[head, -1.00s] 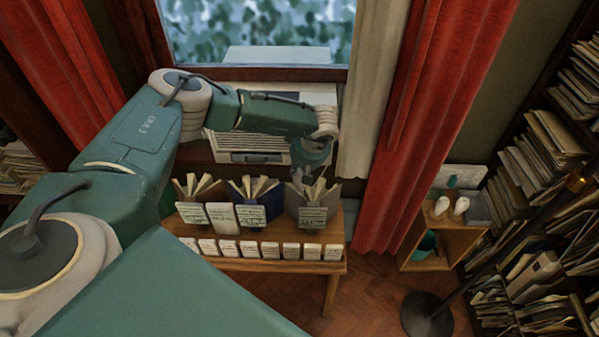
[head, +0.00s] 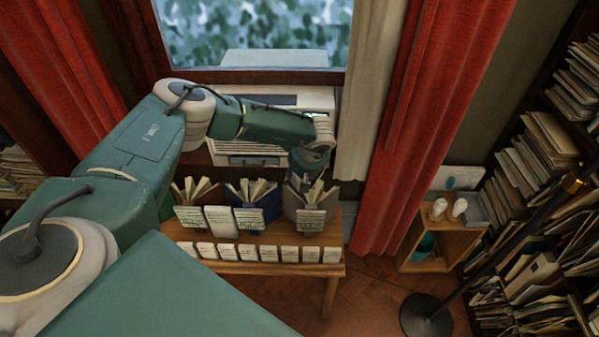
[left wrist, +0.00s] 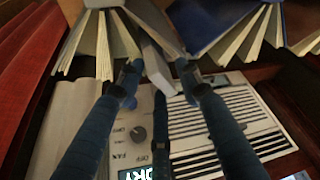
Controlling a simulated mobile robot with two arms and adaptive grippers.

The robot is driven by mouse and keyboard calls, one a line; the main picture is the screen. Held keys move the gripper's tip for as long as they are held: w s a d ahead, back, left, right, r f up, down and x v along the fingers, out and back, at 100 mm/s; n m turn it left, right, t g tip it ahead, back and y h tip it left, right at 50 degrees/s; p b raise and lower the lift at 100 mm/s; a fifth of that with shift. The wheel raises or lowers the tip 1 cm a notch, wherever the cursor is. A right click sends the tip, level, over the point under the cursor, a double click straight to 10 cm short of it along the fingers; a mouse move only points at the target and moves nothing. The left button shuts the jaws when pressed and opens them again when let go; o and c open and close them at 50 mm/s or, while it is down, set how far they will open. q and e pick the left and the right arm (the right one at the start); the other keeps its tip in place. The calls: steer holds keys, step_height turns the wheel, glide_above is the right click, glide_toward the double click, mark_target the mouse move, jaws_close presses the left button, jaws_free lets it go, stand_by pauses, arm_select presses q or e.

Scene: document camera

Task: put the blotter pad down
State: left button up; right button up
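My left gripper (head: 306,176) hangs just behind the right-hand open book, with its fingers pointing down; its tips are partly hidden in the head view. The pad lies between the grey-brown open book and the blue one. Its far end is hard to make out, and I cannot tell whether it rests on anything. My right gripper is not in view.
A wooden table (head: 338,268) bears a blue book (head: 257,206), a grey-brown book (head: 309,210), a red-brown book and a row of small cards. A pale window unit (left wrist: 220,118) stands close behind. A red curtain (head: 430,120) and floor lamp are to the right.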

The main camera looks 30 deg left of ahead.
arm_select(q)
steer(key=b+v, duration=0.2)
steer(key=v, duration=1)
steer(key=shift+d, duration=0.15)
